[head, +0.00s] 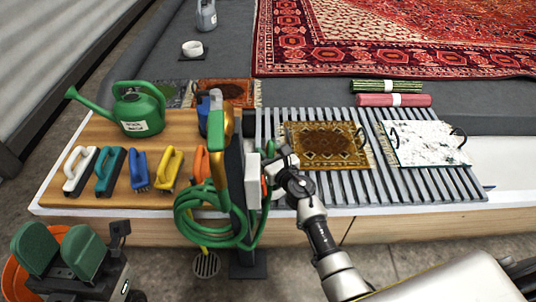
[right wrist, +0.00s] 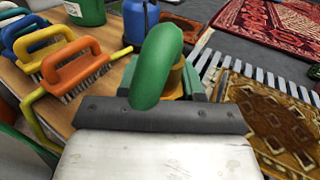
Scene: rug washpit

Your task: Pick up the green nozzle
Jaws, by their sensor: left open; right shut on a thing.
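The green nozzle (head: 228,122) with yellow parts stands upright by the dark post at the front edge of the washpit, above the coiled green hose (head: 188,218). My right gripper (head: 227,150) reaches it from the right and is shut on it. In the right wrist view the nozzle's rounded green end (right wrist: 158,62) rises between the jaws, with yellow just behind it. The jaws' grip on it is partly hidden. My left gripper (head: 60,248) is open and empty at the lower left, away from the nozzle.
A green watering can (head: 140,108) and several brushes, including a yellow one (head: 170,171), stand on the wooden board. A blue bottle (right wrist: 140,20) is close behind the nozzle. Small rugs (head: 325,145) lie on the slatted grate. An orange bucket (head: 13,280) is behind my left gripper.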

